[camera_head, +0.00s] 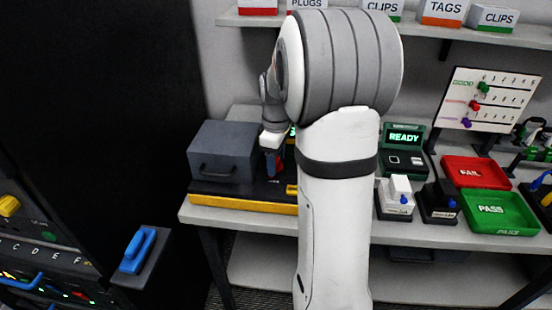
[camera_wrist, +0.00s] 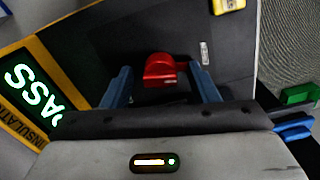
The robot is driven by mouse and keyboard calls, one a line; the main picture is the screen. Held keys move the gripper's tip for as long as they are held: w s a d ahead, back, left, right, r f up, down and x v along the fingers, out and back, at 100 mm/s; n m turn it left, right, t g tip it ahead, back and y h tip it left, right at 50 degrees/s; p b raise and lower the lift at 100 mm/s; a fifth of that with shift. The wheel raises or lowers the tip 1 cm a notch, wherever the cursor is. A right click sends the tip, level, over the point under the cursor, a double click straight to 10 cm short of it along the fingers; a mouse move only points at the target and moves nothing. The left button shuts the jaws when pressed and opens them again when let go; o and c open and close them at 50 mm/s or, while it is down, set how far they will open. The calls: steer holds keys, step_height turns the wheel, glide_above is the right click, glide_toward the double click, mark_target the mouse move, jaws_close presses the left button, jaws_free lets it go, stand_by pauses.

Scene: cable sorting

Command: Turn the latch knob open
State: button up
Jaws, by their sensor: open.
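The latch knob appears to be the red rounded knob (camera_wrist: 160,70) in the wrist view, set on a dark panel. My gripper (camera_wrist: 161,78) is open, with one blue finger on each side of the knob. Small gaps show between the fingers and the knob, and I cannot tell whether either finger touches it. In the head view my gripper (camera_head: 272,163) points down beside the grey box with a handle (camera_head: 222,152). My arm hides much of that area, and the knob is not clear there.
A lit PASS screen (camera_wrist: 35,92) is close on the left in the wrist view. The head view shows a READY device (camera_head: 404,138), a red FAIL tray (camera_head: 474,172) and a green PASS tray (camera_head: 499,210) to the right. A shelf (camera_head: 480,36) with boxes runs above.

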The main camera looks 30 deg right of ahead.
steer(key=shift+c, duration=0.3)
steer(key=c, duration=0.9)
steer(key=shift+n, duration=1.4)
steer(key=o, duration=1)
steer(key=shift+c, duration=0.2)
step_height(320, 180, up, 8)
steer(key=shift+f+p, duration=0.1)
steer(key=shift+p, duration=0.35)
steer(key=shift+a, duration=0.1)
